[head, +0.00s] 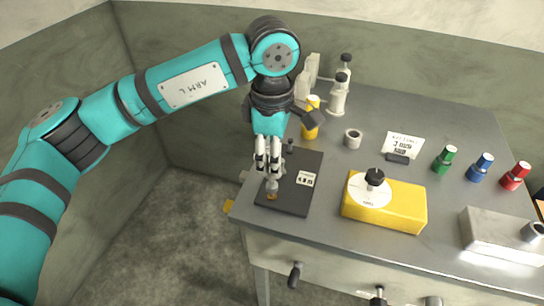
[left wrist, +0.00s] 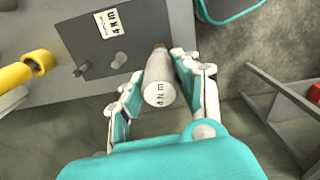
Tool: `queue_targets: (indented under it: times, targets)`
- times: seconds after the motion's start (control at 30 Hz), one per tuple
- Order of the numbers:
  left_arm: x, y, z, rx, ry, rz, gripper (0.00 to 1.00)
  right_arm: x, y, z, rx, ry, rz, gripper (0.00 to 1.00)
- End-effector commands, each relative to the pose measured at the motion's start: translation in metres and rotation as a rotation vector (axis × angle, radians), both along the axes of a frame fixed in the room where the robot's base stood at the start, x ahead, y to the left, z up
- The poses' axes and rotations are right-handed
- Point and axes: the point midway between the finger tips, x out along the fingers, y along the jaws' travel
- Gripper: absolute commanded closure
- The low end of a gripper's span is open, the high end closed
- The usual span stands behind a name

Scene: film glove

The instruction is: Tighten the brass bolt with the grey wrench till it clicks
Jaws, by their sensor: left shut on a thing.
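The wrench stands over the near left part of a dark plate (head: 293,193) at the table's left edge. The brass bolt (head: 272,197) shows as a small brass patch at the wrench's lower end, and also in the left wrist view (left wrist: 158,46). The wrench covers most of the bolt; I cannot tell whether it is seated on it. My right gripper is not in view.
A dark peg (left wrist: 82,69) stands on the plate's far part. A yellow block (head: 400,205) with a white dial lies right of the plate. A yellow cylinder (head: 310,125) and white bottles (head: 338,95) stand behind. Green, blue and red knobbed pieces (head: 480,168) stand farther right.

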Motion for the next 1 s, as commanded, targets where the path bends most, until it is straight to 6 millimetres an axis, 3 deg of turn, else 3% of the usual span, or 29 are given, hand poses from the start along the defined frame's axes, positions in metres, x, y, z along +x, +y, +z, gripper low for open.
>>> queue_targets:
  times: [0.43, 1.0]
  targets:
    - [0.000, 0.000, 0.021, 0.000, -0.002, 0.002, 1.00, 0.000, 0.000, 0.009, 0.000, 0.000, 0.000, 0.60]
    - [0.000, 0.000, 0.030, 0.000, -0.002, 0.002, 1.00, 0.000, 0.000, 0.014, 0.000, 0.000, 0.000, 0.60]
